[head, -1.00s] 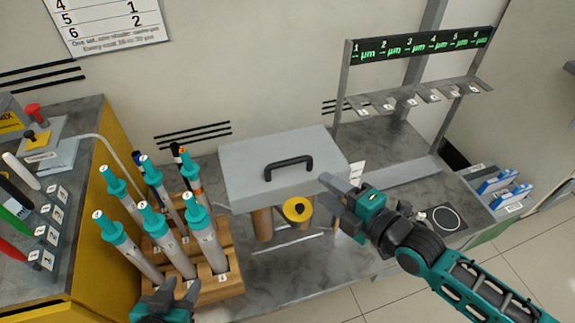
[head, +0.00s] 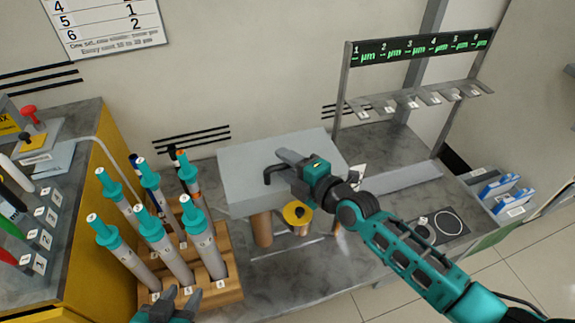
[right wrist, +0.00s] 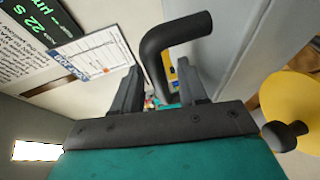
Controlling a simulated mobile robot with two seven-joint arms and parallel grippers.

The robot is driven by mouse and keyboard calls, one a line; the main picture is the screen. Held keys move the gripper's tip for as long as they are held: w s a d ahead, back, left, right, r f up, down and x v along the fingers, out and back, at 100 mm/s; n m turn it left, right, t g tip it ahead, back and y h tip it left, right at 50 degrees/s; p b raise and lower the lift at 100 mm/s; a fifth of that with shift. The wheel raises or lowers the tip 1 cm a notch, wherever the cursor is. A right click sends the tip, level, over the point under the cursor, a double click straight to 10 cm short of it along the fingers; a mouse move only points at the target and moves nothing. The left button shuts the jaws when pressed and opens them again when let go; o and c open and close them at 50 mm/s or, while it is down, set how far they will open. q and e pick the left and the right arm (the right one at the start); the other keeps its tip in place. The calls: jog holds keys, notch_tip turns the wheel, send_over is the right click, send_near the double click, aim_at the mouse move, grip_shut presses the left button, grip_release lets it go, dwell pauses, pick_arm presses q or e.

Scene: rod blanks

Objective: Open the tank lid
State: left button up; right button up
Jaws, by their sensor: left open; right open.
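The tank lid (head: 240,165) is a flat light-grey plate, lying level and closed on the tank in the middle of the head view. Its black bar handle (head: 268,174) is partly hidden behind my right gripper (head: 287,162). That gripper is open and sits over the handle. In the right wrist view the bent handle (right wrist: 172,38) shows between and beyond the two spread fingers (right wrist: 158,88); I cannot tell whether they touch it. My left gripper (head: 178,298) is open and empty at the bottom edge of the head view, in front of the rod rack.
A wooden rack (head: 222,290) with several teal-capped rods stands left of the tank. A numbered display stand (head: 420,47) rises behind on the right. Blue-and-white boxes (head: 500,184) sit at the far right.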

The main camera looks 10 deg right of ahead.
grip_shut()
dwell(0.4)
